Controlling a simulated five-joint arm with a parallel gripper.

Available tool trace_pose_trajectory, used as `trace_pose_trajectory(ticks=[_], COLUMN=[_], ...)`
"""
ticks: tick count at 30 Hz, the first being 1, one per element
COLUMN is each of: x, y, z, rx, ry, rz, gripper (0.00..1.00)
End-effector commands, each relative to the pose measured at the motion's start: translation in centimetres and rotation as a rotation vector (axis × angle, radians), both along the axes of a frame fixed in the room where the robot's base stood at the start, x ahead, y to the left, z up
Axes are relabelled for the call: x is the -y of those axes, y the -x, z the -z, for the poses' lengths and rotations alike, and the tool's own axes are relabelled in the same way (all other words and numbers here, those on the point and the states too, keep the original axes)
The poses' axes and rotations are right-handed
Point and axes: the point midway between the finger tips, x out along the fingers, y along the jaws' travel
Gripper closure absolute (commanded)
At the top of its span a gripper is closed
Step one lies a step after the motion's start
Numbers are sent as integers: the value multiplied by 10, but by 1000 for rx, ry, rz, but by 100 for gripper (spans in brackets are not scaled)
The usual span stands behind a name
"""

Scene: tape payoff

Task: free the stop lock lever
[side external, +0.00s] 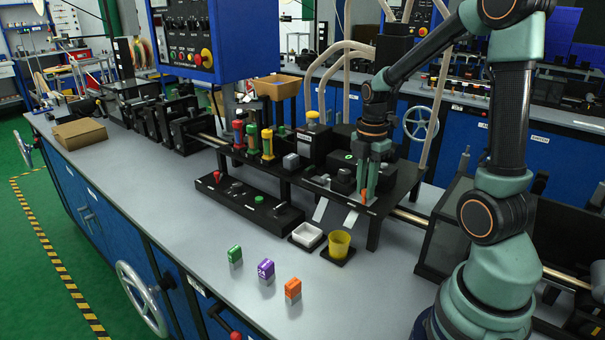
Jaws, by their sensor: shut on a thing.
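My gripper (369,182) points down at the right end of the raised black platform (378,216). Its narrow fingers are shut on a small orange part (364,197) near the platform's front edge. This part may be the stop lock lever, but it is small and partly covered by the fingers, so I cannot tell its shape or position. Just left of the fingers is a black block (343,180) with a light knob.
A low black panel (243,200) with a red knob stands in front of the platform. A white tray (306,235) and a yellow cup (339,244) sit near the gripper. Green (235,254), purple (266,268) and orange (293,288) blocks stand on the open grey bench.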

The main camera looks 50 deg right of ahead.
Motion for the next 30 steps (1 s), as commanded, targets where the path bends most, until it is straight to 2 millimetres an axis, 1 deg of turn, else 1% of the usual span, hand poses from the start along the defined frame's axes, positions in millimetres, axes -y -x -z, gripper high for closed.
trace_pose_trajectory(ticks=[9,15,22,30], x=[-1,-1,-1,0], y=[-11,-16,-19,-20], z=[-1,-1,-1,-1], rx=[0,1,1,2], ry=[0,0,0,1], rz=[240,351,421,438], gripper=[100,100,100,100])
